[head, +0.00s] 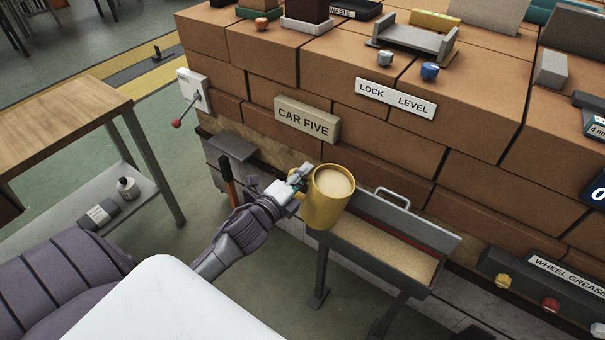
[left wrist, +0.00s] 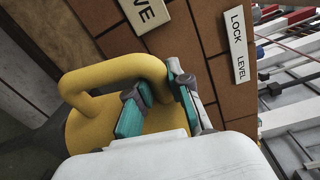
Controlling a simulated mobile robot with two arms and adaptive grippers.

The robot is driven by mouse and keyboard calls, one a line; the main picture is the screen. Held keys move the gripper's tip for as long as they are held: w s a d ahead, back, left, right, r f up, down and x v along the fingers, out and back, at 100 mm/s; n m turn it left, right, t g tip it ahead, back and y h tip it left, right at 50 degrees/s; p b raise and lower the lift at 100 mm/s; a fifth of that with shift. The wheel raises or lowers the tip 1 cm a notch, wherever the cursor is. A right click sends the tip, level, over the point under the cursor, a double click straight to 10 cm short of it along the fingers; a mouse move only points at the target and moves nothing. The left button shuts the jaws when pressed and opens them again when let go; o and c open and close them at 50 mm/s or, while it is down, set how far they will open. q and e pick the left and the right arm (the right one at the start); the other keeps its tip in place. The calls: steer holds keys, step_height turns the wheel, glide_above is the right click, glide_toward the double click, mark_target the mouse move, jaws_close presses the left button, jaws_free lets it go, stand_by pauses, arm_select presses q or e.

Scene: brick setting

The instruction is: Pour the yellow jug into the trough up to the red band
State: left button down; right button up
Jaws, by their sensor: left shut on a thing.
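The yellow jug (head: 322,207) is held above the left end of the trough, close to upright, with pale tan contents showing near its rim. My left gripper (head: 297,180) is shut on the jug's handle. In the left wrist view, the teal-padded fingers (left wrist: 157,103) close around the yellow handle (left wrist: 117,72). The grey trough (head: 445,243) stands on legs against the brick stack and holds a tan layer (head: 390,247). A red band (head: 405,230) runs along its inner back wall, above that layer. The jug hides the trough's left end. My right gripper is not in view.
The brick stack (head: 390,150) rises directly behind the trough, with a CAR FIVE sign (head: 307,120) and a LOCK LEVEL sign (head: 395,98). A metal handle (head: 392,196) stands at the trough's back edge. A wooden-topped table (head: 60,130) is at the left.

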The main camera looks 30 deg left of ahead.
arm_select(q)
steer(key=shift+w+d+r+m+p, duration=0.1)
steer(key=shift+d+r+m+p, duration=0.15)
steer(key=shift+r+p, duration=0.25)
steer(key=shift+d+r+m+p, duration=0.2)
steer(key=shift+r+m+p, duration=0.05)
steer(key=shift+r+p, duration=0.2)
stand_by(0.5)
steer(key=shift+w+d+r+m+p, duration=0.15)
steer(key=shift+d+r+m+p, duration=0.25)
steer(key=shift+r+p, duration=0.45)
stand_by(0.5)
steer(key=shift+w+d+r+m+g+y+p, duration=0.1)
steer(key=shift+d+r+m+g+y+p, duration=0.15)
steer(key=shift+d+r+p, duration=0.45)
steer(key=shift+w+d+r+m+g+y+p, duration=0.15)
steer(key=shift+d+r+m+p, duration=0.15)
steer(key=shift+r+p, duration=0.6)
stand_by(0.9)
steer(key=shift+w+d+m+p, duration=0.2)
steer(key=shift+d+m+p, duration=0.15)
steer(key=shift+d+m, duration=0.6)
stand_by(0.7)
steer(key=shift+w+d+m+g+y, duration=0.2)
steer(key=shift+d+m+g+y, duration=0.15)
steer(key=shift+d+m, duration=0.35)
stand_by(0.3)
